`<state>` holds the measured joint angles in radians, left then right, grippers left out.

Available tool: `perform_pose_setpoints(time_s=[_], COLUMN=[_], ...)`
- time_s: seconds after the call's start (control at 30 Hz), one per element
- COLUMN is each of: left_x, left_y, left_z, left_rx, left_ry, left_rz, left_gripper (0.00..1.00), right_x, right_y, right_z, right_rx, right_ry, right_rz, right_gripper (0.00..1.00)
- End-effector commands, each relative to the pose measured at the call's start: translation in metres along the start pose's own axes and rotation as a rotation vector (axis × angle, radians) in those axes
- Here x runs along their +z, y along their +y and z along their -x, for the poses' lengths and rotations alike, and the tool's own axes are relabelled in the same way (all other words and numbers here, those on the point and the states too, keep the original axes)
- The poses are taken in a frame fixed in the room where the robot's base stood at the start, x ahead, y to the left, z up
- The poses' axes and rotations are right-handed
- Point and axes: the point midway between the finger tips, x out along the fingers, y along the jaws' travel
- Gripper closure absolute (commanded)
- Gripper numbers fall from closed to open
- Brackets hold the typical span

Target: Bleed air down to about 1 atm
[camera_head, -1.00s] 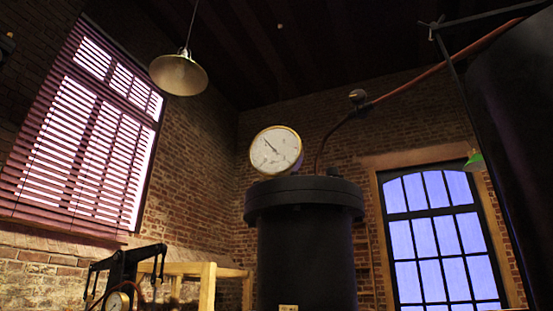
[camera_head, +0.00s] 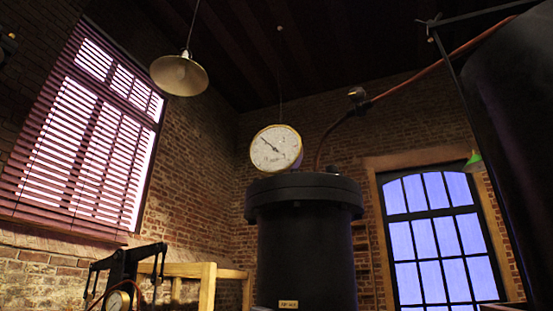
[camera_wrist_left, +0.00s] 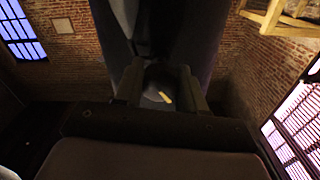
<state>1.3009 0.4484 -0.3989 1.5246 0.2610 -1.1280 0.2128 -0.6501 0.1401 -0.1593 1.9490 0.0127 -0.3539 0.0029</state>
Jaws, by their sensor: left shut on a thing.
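In the head view a large black jar (camera_head: 305,262) with a flanged lid (camera_head: 303,192) stands at the middle. A round, brass-rimmed gauge (camera_head: 276,149) sits on the lid; its needle slants from upper left to lower right, and the scale is too small to read. A small fitting (camera_head: 357,97) joins a dark tube from the jar to a reddish hose (camera_head: 440,66). In the left wrist view my left gripper (camera_wrist_left: 160,95) is shut on a dark thing that I cannot identify. My right gripper is not in view.
A black device with a small gauge (camera_head: 118,300) stands at lower left beside a wooden frame (camera_head: 206,285). A big dark vessel (camera_head: 515,130) fills the right edge. A lamp (camera_head: 179,74) hangs at upper left. Windows and brick walls stand behind.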

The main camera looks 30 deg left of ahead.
Motion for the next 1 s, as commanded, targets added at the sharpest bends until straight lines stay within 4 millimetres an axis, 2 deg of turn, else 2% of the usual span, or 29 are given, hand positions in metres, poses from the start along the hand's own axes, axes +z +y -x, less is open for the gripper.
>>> perform_pose_setpoints(time_s=[0.23,0.33,0.6,0.9,0.93,1.0], left_x=[-0.003,-0.003,0.001,0.001,0.001,0.001], left_y=[-0.001,-0.002,0.000,0.000,0.000,0.000], left_z=[0.000,0.000,0.000,0.000,0.000,0.000], left_rx=[-0.001,-0.001,0.000,0.001,0.001,0.001], left_ry=[-0.004,-0.006,-0.002,-0.002,-0.002,-0.002], left_rz=[-0.064,-0.206,-0.559,-0.618,-0.617,-0.616], left_gripper=[0.89,0.89,0.89,0.89,0.54,0.31], right_x=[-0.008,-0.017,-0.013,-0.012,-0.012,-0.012], right_y=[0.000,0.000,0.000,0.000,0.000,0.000], right_z=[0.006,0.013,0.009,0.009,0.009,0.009], right_rx=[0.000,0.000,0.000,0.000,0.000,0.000], right_ry=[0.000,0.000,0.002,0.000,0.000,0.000], right_rz=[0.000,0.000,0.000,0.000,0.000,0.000], right_gripper=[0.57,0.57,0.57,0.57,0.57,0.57])
